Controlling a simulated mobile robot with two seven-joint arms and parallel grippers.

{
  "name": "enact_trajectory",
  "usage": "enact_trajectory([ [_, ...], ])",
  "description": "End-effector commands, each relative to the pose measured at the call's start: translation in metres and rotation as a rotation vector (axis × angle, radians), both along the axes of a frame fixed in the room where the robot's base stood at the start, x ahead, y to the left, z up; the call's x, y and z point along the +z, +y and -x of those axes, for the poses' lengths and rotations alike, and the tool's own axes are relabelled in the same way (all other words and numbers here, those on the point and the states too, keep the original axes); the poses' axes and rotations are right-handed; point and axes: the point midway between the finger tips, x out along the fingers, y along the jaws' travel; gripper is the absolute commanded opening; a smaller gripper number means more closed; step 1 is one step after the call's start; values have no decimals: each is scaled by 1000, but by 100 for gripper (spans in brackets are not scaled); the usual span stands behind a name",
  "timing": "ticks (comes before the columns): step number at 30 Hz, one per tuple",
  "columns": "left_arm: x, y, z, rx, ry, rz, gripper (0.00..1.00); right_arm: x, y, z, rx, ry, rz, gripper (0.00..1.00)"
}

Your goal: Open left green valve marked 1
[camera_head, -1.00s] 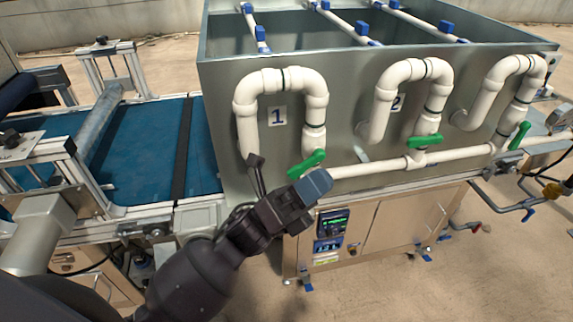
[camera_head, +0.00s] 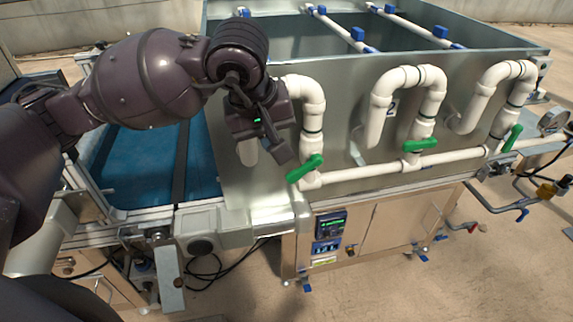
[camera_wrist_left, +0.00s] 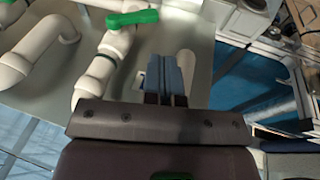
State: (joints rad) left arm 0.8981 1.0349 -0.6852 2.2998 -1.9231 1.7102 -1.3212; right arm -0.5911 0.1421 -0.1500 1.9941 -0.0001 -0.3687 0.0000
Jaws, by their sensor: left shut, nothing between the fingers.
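The left green valve handle (camera_head: 305,168) sits on the white pipe below the first pipe loop, tilted up to the right. Its marking 1 is hidden behind my left arm. My left gripper (camera_head: 281,152) points down just left of and slightly above this handle, apart from it. The gripper is shut and empty. In the left wrist view the shut blue-grey fingers (camera_wrist_left: 165,75) are in the middle, and a green handle (camera_wrist_left: 132,18) lies beyond them at the top. My right gripper is not in view.
White pipe loops (camera_head: 398,78) run along the metal tank wall. Two more green handles (camera_head: 420,144) (camera_head: 514,137) are to the right. A blue conveyor belt (camera_head: 140,165) lies left of the tank. A control panel (camera_head: 330,225) is below the pipe.

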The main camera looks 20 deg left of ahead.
Motion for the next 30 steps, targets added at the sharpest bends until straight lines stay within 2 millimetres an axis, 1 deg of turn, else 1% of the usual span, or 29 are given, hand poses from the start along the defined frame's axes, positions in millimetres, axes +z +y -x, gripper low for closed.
enact_trajectory([
  [1,7,7,-4,11,-36,-34,0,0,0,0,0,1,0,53],
  [3,11,11,-7,20,-63,-61,0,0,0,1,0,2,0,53],
  [5,11,13,-9,24,-71,-70,0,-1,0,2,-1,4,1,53],
  [8,3,13,-12,26,-71,-71,0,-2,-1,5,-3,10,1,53],
  [11,-9,13,-16,26,-68,-69,0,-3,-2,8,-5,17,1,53],
  [15,-32,12,-25,26,-66,-67,0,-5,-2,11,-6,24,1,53],
  [24,-81,11,-44,26,-66,-67,0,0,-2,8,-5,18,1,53],
  [30,-101,-2,-53,25,-68,-66,0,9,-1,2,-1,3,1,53],
])
